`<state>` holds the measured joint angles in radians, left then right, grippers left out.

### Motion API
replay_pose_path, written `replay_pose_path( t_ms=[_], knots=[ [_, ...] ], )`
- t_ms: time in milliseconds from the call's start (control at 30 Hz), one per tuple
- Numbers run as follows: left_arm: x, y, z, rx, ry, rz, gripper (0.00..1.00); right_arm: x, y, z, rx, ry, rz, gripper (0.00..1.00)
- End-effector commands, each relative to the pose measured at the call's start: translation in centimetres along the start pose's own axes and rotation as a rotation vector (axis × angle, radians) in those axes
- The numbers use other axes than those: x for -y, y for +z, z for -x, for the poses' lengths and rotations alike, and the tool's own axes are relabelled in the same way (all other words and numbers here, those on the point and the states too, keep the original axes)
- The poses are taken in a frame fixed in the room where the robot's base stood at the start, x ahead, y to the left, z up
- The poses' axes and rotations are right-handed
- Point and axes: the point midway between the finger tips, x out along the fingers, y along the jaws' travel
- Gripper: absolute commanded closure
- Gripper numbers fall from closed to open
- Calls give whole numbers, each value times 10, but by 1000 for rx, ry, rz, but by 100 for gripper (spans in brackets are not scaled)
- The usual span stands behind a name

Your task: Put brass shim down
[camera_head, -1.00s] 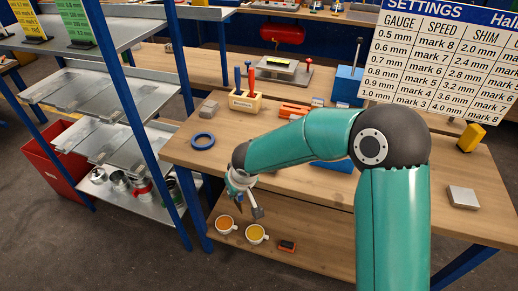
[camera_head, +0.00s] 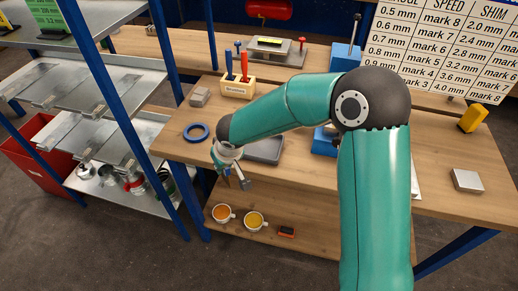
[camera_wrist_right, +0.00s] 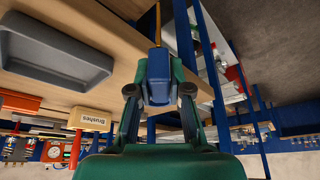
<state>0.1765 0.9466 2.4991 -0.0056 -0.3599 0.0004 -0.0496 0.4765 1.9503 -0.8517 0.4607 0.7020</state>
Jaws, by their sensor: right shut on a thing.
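My right gripper (camera_wrist_right: 158,92) is shut on a blue block (camera_wrist_right: 158,72) in the right wrist view. A thin brass-coloured strip (camera_wrist_right: 157,22) runs from the block away from the jaws, and I take this to be the brass shim. In the head view the right gripper (camera_head: 232,180) hangs at the bench's front edge, above the lower shelf; the shim cannot be made out there. A grey shallow tray (camera_head: 266,150) lies on the bench to its right, partly behind the arm. The tray also shows in the wrist view (camera_wrist_right: 50,70). My left gripper is not in view.
A brush holder (camera_head: 238,88) and grey block (camera_head: 200,96) stand behind. Two cups (camera_head: 222,213) (camera_head: 255,220) sit on the lower shelf. A rack's blue post (camera_head: 130,125) stands close at left.

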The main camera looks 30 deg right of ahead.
Motion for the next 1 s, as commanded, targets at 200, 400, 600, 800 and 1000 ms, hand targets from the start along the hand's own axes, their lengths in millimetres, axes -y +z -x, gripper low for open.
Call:
replay_pose_path(
  t_ms=[200,400,600,800,1000],
  knots=[
    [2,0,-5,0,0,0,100,-40,-34,8,-8,-3,9,100],
    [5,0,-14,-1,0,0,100,-95,-77,36,-11,-32,84,100],
    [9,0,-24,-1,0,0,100,-136,-112,94,-13,-125,324,100],
    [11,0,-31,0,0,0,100,-153,-125,142,-12,-206,531,100],
    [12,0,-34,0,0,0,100,-160,-126,167,-8,-245,628,100]
  ],
)
